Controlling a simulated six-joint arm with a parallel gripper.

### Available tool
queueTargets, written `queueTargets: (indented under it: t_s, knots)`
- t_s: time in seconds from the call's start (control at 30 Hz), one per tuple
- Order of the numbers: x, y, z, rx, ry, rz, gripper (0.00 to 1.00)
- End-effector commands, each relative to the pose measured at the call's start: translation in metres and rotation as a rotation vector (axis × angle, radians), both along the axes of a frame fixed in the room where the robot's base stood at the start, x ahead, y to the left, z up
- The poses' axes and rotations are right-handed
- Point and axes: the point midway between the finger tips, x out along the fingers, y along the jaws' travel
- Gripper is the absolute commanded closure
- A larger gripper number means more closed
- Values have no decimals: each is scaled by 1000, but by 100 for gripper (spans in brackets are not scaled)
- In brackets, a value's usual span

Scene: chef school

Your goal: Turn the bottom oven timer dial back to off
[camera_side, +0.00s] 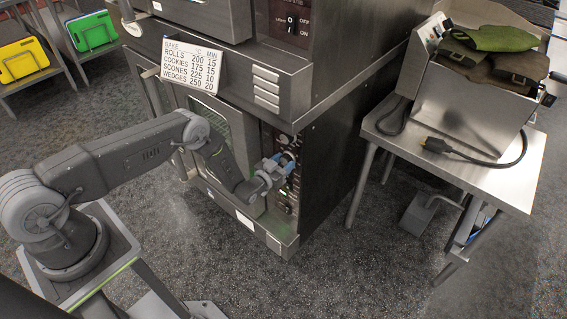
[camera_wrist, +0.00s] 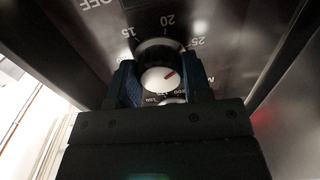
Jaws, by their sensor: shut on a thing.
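The bottom oven (camera_side: 222,125) is a dark steel unit with its control panel on the right of its door. My gripper (camera_side: 279,163) is at that panel, near its upper part, and hides most of the dial from the side.
A card (camera_side: 193,67) of baking times hangs on the upper oven. A rack with yellow and green trays stands at the far left. The floor in front is clear.

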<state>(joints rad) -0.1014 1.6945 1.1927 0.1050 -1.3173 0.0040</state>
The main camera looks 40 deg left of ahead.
Motion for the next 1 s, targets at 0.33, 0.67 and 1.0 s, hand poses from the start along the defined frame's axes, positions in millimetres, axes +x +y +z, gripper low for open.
queueTargets:
  t_s: [0.33, 0.67, 1.0]
  knots:
    - [1, -1, 1, -323, -1, 1, 79]
    - [1, -1, 1, -636, -2, 1, 79]
    - [1, -2, 2, -959, -2, 1, 79]
